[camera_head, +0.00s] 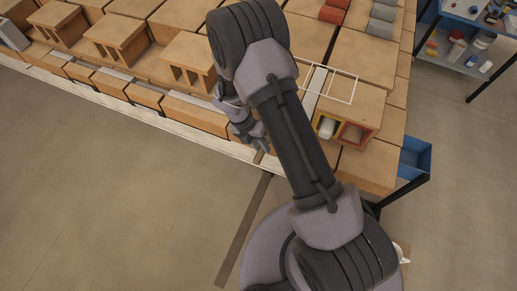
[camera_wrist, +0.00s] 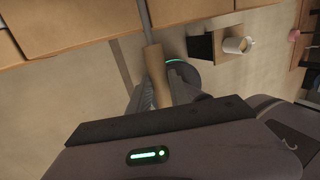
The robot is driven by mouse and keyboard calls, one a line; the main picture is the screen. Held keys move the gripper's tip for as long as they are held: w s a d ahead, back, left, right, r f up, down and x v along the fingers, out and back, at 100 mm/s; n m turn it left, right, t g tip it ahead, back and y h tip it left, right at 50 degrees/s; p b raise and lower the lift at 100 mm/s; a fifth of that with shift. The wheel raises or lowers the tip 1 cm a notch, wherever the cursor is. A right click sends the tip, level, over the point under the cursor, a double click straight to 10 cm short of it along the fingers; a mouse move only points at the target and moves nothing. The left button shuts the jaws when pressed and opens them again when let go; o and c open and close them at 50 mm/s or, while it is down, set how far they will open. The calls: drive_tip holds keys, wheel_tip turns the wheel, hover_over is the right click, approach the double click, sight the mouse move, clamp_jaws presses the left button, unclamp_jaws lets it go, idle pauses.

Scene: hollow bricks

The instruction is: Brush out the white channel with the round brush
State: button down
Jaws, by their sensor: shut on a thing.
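My gripper (camera_head: 258,145) hangs at the front edge of the brick rows, left of the brick with coloured openings. In the wrist view my gripper (camera_wrist: 157,98) is shut on a tan wooden handle (camera_wrist: 156,72). A thin grey rod (camera_wrist: 145,18) runs from the handle out of the top of the picture; no brush head shows. The brick (camera_head: 373,117) has a yellow-edged opening (camera_head: 318,122) with something whitish inside, and a red-edged opening (camera_head: 352,134) beside it. The handle is apart from these openings.
More hollow bricks (camera_head: 118,32) stand along the left of the platform. Red and grey blocks lie at the back. A blue bin (camera_head: 417,157) hangs at the right corner. A white mug (camera_wrist: 232,45) stands by a black box (camera_wrist: 200,46). The floor at left is clear.

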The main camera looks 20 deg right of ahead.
drive_tip(key=shift+w+d, duration=0.5)
drive_tip(key=shift+w, duration=0.1)
drive_tip(key=shift+s+a, duration=0.1)
drive_tip(key=s+a+p, duration=0.1)
drive_tip(key=s+a, duration=0.4)
drive_tip(key=s, duration=0.1)
drive_tip(key=shift+s, duration=0.3)
drive_tip(key=shift+w+r, duration=0.1)
drive_tip(key=shift+w, duration=0.05)
drive_tip(key=shift+w+d+p, duration=0.25)
drive_tip(key=shift+w+d, duration=0.6)
drive_tip(key=shift+w, duration=0.25)
drive_tip(key=shift+w+d+p, duration=0.3)
drive_tip(key=shift+w+d, duration=0.55)
drive_tip(key=shift+w, duration=0.2)
drive_tip(key=shift+w+d+p, duration=0.25)
drive_tip(key=shift+w+d, duration=0.6)
drive_tip(key=shift+w, duration=0.25)
